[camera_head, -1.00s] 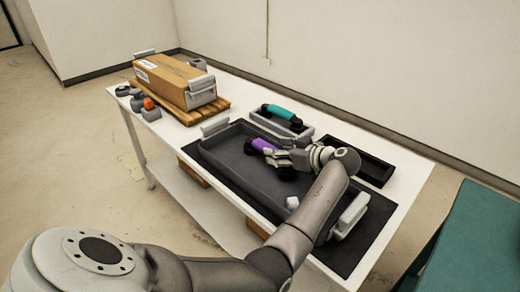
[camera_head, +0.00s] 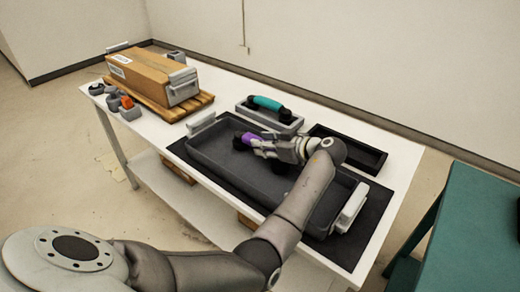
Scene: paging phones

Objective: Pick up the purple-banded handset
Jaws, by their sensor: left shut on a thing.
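The purple-banded handset (camera_head: 250,139) shows at the far side of the large dark grey tray (camera_head: 225,172). Its band is purple and its ends are black. My left gripper (camera_head: 276,148) is shut on the handset and covers part of it. I cannot tell whether the handset touches the tray or is slightly above it. A teal-banded handset (camera_head: 266,103) rests on a grey cradle (camera_head: 270,118) behind the tray. My right gripper is not in view.
An empty black tray (camera_head: 362,152) lies right of the cradle. A teal table (camera_head: 470,225) is at the right.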

